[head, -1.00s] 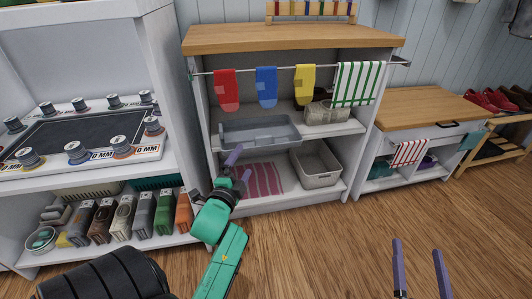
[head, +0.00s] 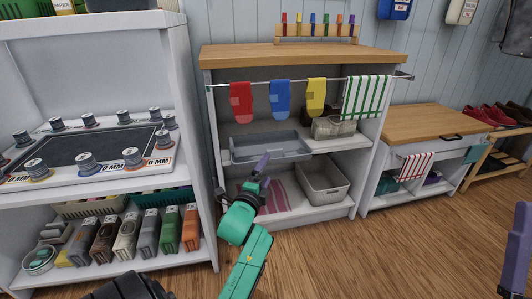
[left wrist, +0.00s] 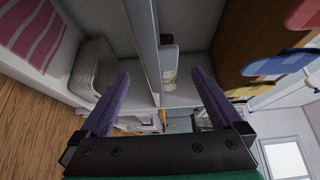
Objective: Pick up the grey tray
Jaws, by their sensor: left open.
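The grey tray (head: 285,148) is a shallow rectangular tray lying on the middle shelf of the open wooden-topped unit. My left gripper (head: 263,172) is open and empty, just in front of and below the tray's front side. One purple fingertip overlaps the tray's front wall in the head view; I cannot tell if it touches. In the left wrist view the two purple fingers of the left gripper (left wrist: 160,92) are spread, with a long pale band running between them; I cannot tell tray from shelf edge there. One finger of my right gripper (head: 517,250) shows at the right edge.
A beige basket (head: 325,183) and a pink striped cloth (head: 278,197) lie on the bottom shelf. A small beige box (head: 332,127) stands right of the tray. Socks and a striped towel (head: 367,97) hang from a rail above. A shelf unit (head: 100,202) stands left.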

